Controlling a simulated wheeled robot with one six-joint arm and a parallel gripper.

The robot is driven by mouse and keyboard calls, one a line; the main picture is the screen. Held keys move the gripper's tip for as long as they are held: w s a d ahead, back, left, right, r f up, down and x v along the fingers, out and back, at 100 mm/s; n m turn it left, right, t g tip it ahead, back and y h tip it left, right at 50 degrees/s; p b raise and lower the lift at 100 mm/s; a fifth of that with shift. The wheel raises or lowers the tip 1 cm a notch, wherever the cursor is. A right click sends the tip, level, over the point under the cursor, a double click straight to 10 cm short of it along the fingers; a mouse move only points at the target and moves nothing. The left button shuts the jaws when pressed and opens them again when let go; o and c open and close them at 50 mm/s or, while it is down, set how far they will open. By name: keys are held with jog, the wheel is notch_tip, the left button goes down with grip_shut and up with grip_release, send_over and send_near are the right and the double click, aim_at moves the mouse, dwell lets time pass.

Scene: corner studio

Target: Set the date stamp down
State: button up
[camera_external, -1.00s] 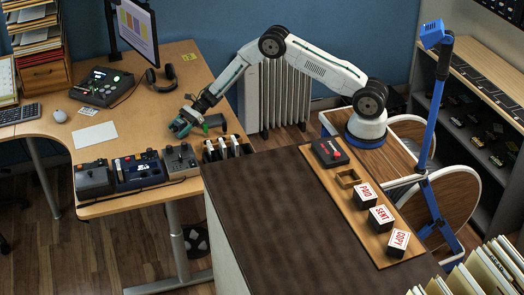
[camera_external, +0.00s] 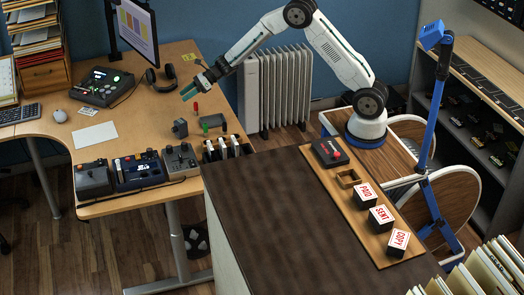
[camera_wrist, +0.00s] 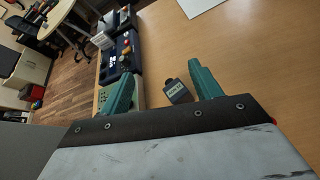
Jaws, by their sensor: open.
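The date stamp, a small dark grey block with a pale label, stands on the wooden desk (camera_external: 140,139) near its right part; I take it to be the dark piece (camera_external: 180,128) there. In the wrist view the stamp (camera_wrist: 178,91) shows beyond and between the green fingertips, apart from them. My gripper (camera_external: 189,90) is above the desk, higher than the stamp and behind it in the external view. Its green fingers (camera_wrist: 160,89) are spread wide, with nothing held between them.
A green-handled item (camera_external: 212,122) and a small red upright piece (camera_external: 195,106) are close to the stamp. Boxy devices (camera_external: 138,169) line the desk's front edge. PAID, SENT and COPY blocks sit on a wooden board (camera_external: 335,197) on the dark counter (camera_external: 270,225).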

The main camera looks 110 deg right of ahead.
jog(key=s+a+r+m+g+h, duration=0.1)
jog(key=a+r+m+h, duration=0.1)
jog(key=a+r+m, duration=0.4)
jog(key=s+a+r+m+h, duration=0.2)
jog(key=r+m, duration=0.2)
jog(key=r, duration=0.3)
jog(key=s+a+r+m+g+h, duration=0.25)
jog(key=s+a+r+m, duration=0.35)
jog(key=s+a+m, duration=0.3)
jog(key=s+a+f+m+g+y, duration=0.1)
jog(key=s+a+m, duration=0.4)
jog(key=s, duration=0.6)
jog(key=s+a+f+m+g+y, duration=0.1)
jog(key=s+a+m+g, duration=0.3)
jog(key=s+a, duration=0.6)
jog(key=s+a+f+m+g+y, duration=0.1)
jog(key=s+a+m+g+y, duration=0.2)
jog(key=s, duration=0.9)
jog(key=a+m, duration=0.2)
jog(key=a, duration=0.2)
jog(key=shift+s+a+m+y, duration=0.35)
jog(key=shift+s+a+m, duration=0.05)
